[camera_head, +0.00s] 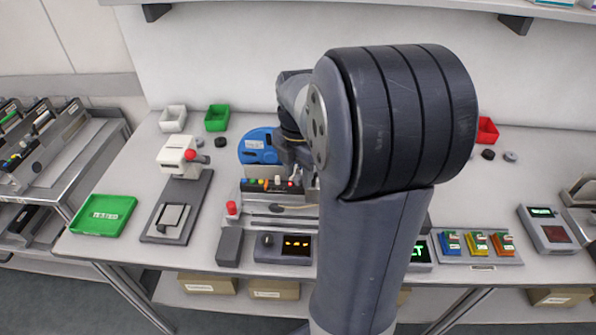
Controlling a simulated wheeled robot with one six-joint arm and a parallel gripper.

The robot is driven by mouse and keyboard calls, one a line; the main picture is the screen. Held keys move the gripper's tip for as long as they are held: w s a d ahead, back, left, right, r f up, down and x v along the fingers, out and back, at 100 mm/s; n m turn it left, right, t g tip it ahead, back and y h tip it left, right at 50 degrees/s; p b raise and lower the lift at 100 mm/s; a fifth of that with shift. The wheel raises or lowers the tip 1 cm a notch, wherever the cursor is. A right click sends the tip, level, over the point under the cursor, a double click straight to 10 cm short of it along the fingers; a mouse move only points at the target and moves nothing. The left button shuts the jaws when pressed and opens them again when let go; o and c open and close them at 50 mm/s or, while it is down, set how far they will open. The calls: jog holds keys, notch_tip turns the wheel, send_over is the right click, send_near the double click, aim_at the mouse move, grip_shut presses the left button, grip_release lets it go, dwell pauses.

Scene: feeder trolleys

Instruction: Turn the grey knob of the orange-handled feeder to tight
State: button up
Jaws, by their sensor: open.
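A dark feeder (265,187) with small coloured parts along its top lies in a grey fixture (290,211) on the bench, left of my arm. A blue reel (257,146) stands just behind it. My gripper (303,178) is over the right end of this feeder, pointing down, open. Its fingertips are small and partly covered by my arm, so I cannot tell whether they touch anything. My large arm joint hides the bench to the right of the feeder.
A red button (232,208) and a lit display box (284,248) stand in front. A white press (181,160) and green tray (102,215) are left. A trolley (75,165) holds several feeders. Coloured modules (478,245) sit right.

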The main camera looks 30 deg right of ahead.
grip_shut()
jog(key=shift+m, duration=0.4)
jog(key=m+p, duration=0.1)
jog(key=m, duration=0.2)
jog(key=shift+r+m, duration=0.1)
jog(key=shift+m, duration=0.2)
jog(key=m+p, duration=0.1)
jog(key=m, duration=0.4)
jog(key=m+p, duration=0.1)
jog(key=m, duration=0.8)
jog(key=shift+m, duration=0.3)
dwell(0.4)
